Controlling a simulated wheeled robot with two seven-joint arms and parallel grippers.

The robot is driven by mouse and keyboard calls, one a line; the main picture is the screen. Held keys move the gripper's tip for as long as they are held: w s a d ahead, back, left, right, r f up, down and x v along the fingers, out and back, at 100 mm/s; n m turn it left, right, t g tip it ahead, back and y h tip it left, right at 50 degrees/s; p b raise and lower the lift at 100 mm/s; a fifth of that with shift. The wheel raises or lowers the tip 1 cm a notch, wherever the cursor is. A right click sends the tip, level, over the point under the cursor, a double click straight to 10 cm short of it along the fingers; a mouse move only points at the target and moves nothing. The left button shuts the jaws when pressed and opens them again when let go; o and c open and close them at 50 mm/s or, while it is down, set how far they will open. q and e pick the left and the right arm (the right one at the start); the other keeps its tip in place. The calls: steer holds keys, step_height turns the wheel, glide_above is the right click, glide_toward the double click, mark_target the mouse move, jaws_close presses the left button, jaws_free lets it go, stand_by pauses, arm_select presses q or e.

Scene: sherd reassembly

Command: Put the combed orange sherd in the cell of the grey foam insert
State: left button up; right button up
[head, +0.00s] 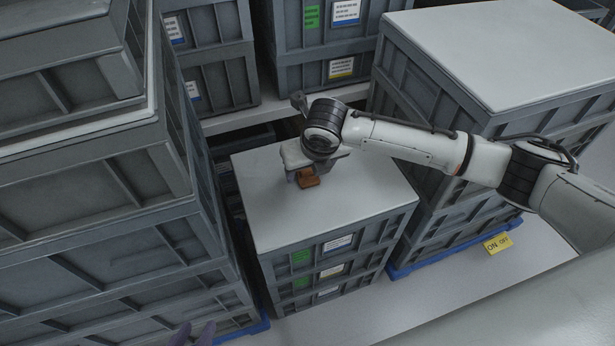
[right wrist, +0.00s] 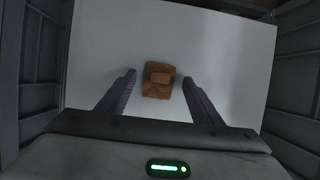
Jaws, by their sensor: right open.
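The orange sherd (head: 309,180) lies on the white top of the middle crate stack (head: 340,205). In the right wrist view the sherd (right wrist: 158,90) is a brown-orange block with a smaller raised part on top. My right gripper (right wrist: 158,76) is open, with its two purple fingers apart, one on each side of the sherd's near part and not touching it. In the head view my right gripper (head: 302,173) partly covers the sherd. My left gripper (head: 194,335) shows only as purple fingertips at the bottom edge. I see no grey foam insert in either view.
Taller grey crate stacks stand to the left (head: 90,200) and right (head: 500,50) of the middle stack. More labelled crates (head: 325,40) stand behind it. A yellow ON/OFF sign (head: 497,243) is at the lower right. The white top around the sherd is clear.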

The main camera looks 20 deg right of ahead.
steer(key=shift+c, duration=0.5)
steer(key=c, duration=1.2)
steer(key=shift+o, duration=0.2)
